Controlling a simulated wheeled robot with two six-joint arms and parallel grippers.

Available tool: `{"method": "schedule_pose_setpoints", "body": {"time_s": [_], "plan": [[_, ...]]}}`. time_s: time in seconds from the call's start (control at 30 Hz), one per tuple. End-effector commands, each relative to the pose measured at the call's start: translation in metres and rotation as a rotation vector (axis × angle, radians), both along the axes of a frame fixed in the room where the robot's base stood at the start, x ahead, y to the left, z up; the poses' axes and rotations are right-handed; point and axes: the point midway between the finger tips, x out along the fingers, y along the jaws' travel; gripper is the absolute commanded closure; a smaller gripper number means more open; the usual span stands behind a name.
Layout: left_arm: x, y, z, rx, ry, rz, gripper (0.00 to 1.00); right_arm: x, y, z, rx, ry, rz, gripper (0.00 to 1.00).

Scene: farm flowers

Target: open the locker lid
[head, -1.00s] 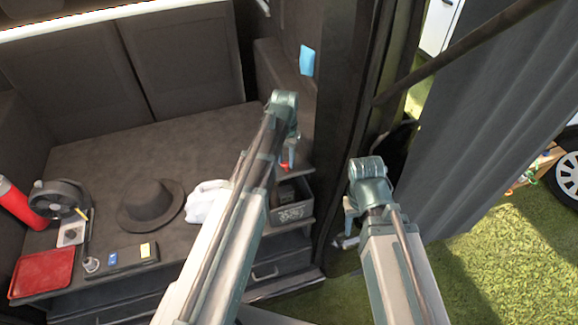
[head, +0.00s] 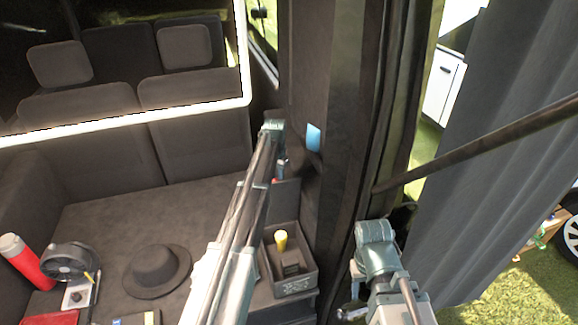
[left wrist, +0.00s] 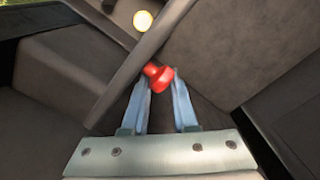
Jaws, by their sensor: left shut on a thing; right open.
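The locker (head: 292,288) is a dark open-topped box at the right end of the dark bench. Its lid (head: 286,195) stands raised at the locker's back edge, partly hidden by my left arm. A red knob (left wrist: 157,76) shows in the left wrist view, and a bit of red also shows in the head view. My left gripper (left wrist: 160,80) is shut on the knob; it also shows in the head view (head: 279,168) above the locker. My right gripper (head: 356,288) is open and empty beside the van's door post, its fingers pointing down and only partly visible.
A yellow-topped thing (head: 281,240) and a dark item are inside the locker. A black hat (head: 158,270), a red cylinder (head: 26,262) and a dark fan-like device (head: 70,262) are on the bench. A grey curtain (head: 490,150) hangs at right, with grass beyond.

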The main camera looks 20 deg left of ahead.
Motion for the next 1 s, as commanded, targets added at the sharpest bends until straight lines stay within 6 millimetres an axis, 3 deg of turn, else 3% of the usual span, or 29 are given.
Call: {"method": "schedule_pose_setpoints", "body": {"time_s": [0.03,0.3,0.93,0.97,1.0], "plan": [[0.004,0.012,0.010,0.010,0.007,0.010,1.00,0.000,0.000,0.010,0.000,0.000,0.000,0.50],[0.020,0.024,0.008,0.010,0.009,0.009,1.00,0.000,0.000,0.008,0.000,0.000,0.001,0.50],[0.025,0.029,0.008,0.010,0.009,0.010,1.00,0.000,0.000,0.008,0.000,0.000,0.001,0.50],[0.025,0.029,0.008,0.010,0.009,0.010,0.68,0.000,0.000,0.008,0.000,0.000,0.001,0.50],[0.025,0.029,0.008,0.010,0.009,0.010,0.61,0.000,0.000,0.008,0.000,0.000,0.001,0.50]]}}
